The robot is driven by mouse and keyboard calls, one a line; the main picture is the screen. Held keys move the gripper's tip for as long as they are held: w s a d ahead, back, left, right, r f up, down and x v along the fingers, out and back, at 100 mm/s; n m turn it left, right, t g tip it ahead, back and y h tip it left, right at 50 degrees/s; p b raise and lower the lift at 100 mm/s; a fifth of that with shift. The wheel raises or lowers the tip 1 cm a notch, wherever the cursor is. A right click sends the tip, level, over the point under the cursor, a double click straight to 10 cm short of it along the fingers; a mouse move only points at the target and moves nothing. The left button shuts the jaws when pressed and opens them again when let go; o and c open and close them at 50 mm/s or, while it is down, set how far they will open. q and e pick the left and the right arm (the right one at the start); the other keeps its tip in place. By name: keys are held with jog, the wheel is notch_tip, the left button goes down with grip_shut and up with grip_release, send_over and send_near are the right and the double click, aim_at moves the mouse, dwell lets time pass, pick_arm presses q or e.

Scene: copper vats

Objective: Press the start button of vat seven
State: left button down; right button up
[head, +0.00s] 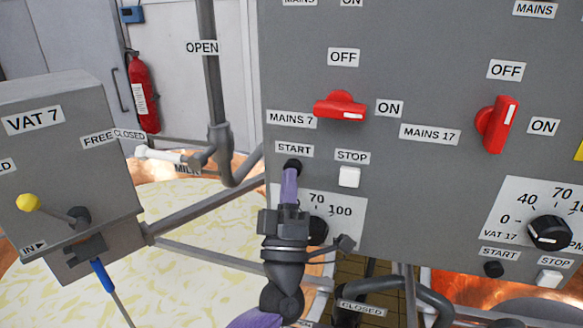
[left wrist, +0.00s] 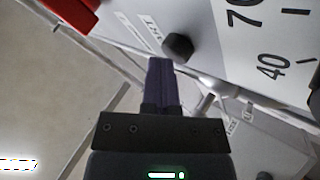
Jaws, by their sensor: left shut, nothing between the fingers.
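The black start button (head: 293,166) of vat seven sits under a START label on the grey panel (head: 390,215), left of a white STOP button (head: 349,177). My left gripper (head: 290,176) is shut and empty, its purple fingers pointing up at the button from just below. In the left wrist view the dark button (left wrist: 178,46) lies just beyond the fingertips (left wrist: 161,62). I cannot tell whether they touch. The red MAINS 7 switch (head: 340,106) lies level, its white mark toward ON. My right gripper is not in view.
A speed dial (head: 318,230) is partly hidden behind my gripper. The vat 17 START button (head: 493,269) and its red mains switch (head: 497,125) are to the right. A grey VAT 7 box (head: 70,150) with levers stands left, above a vat of pale yellow contents (head: 190,275).

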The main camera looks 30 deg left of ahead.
pick_arm(q)
jog(key=shift+s+d, duration=0.1)
jog(key=shift+s, duration=0.45)
jog(key=s+p, duration=0.1)
jog(key=s, duration=0.1)
jog(key=s+d+p, duration=0.1)
jog(key=s, duration=0.1)
jog(key=shift+s+d, duration=0.1)
jog(key=shift+s, duration=0.3)
jog(key=shift+f, duration=0.1)
